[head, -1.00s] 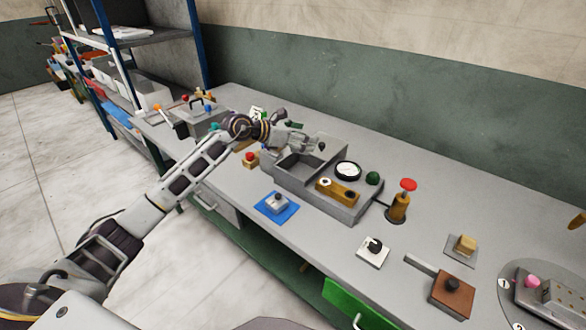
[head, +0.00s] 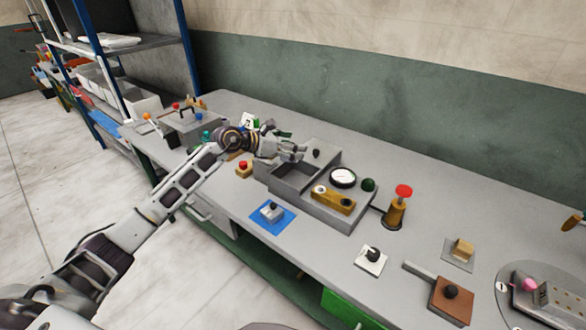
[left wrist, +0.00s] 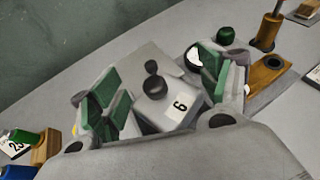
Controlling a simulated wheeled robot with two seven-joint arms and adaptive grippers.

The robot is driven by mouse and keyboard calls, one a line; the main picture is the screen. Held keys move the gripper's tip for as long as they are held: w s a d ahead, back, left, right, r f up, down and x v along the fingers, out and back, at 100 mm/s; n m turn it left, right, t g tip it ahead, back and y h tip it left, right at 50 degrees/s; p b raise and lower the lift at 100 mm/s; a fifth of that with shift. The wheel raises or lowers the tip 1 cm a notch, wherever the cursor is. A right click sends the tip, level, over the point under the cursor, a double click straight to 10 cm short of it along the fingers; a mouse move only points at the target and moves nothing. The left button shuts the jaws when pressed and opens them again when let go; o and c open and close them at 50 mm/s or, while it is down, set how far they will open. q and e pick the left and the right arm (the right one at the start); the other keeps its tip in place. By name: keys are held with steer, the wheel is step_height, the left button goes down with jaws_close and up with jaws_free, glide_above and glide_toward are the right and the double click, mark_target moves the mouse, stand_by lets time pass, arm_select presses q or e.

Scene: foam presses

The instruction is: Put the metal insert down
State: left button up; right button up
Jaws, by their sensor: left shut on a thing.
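The metal insert (left wrist: 172,110) is a pale grey block with a black knob on top and a label reading 6. In the left wrist view it sits between the green-padded fingers of my left gripper (left wrist: 158,95), which is shut on it. In the head view my left gripper (head: 292,152) is over the back left part of the grey press (head: 335,215), close to its open rectangular recess (head: 292,177). The insert is mostly hidden there by the hand. I cannot tell whether its underside touches anything. My right gripper is not in view.
The press carries a round gauge (head: 343,177), a brass block (head: 333,199) and a green knob (head: 368,185). A red-topped plunger (head: 399,206) stands to its right. A blue mat (head: 281,225) holds another knobbed grey block. Bare bench lies around the white square (head: 371,260).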

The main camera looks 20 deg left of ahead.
arm_select(q)
steer(key=shift+f, duration=1.85)
steer(key=shift+f, duration=1.9)
steer(key=o, duration=1.2)
steer(key=shift+f, duration=0.1)
steer(key=shift+o, duration=0.2)
